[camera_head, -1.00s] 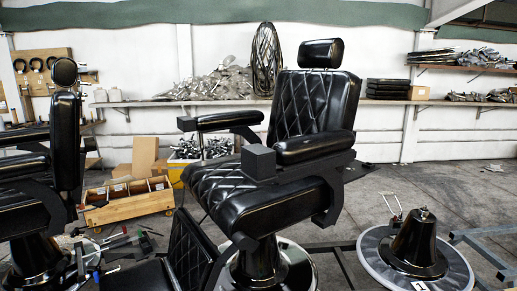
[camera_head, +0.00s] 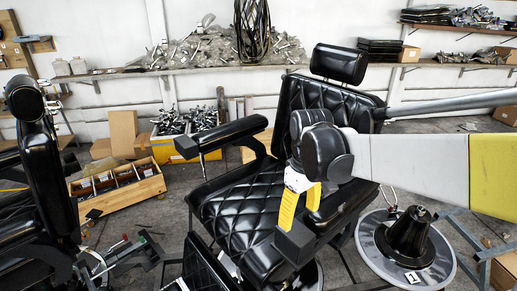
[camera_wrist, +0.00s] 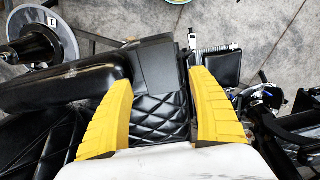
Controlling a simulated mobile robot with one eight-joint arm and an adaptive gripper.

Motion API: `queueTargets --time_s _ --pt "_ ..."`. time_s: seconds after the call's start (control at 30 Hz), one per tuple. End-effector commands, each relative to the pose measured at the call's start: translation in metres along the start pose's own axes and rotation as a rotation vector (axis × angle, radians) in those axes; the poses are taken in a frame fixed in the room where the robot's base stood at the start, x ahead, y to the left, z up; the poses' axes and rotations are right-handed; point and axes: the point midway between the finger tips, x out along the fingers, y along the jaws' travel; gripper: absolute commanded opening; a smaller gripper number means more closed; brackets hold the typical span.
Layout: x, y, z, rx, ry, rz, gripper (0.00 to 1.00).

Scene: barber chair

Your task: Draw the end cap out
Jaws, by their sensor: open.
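The end cap (camera_head: 293,245) is a dark square block on the front end of the barber chair's right-hand armrest (camera_head: 343,207). In the wrist view the end cap (camera_wrist: 153,64) lies just beyond and between the fingertips, at the end of the black armrest pad (camera_wrist: 70,80). My gripper (camera_head: 299,216) comes down from above with its yellow fingers pointing at the block. It is open, and it also shows in the wrist view (camera_wrist: 160,78) with nothing between its fingers. I cannot tell whether a finger touches the block. My wrist hides part of the armrest and backrest.
The quilted seat (camera_head: 240,205) lies left of the block. The other armrest (camera_head: 220,137) stands across the seat. A second chair (camera_head: 40,165) is at the left, a wooden crate (camera_head: 118,190) on the floor, and a round chair base (camera_head: 405,240) at the right.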

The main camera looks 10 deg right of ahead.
Motion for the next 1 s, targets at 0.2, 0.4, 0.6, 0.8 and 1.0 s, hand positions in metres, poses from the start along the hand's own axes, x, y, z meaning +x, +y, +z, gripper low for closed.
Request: queueTargets --time_s 0.2,0.4,0.6,0.8,1.0 --pt "0.002 0.002 -0.004 -0.017 -0.019 -0.011 0.69" --pt "0.036 0.002 -0.003 -0.017 -0.017 -0.01 0.69" --pt "0.073 0.002 -0.003 -0.016 -0.017 -0.01 0.69" --pt "0.097 0.001 -0.002 -0.016 -0.017 -0.009 0.69" --pt "0.103 0.001 -0.002 -0.016 -0.017 -0.009 0.69"
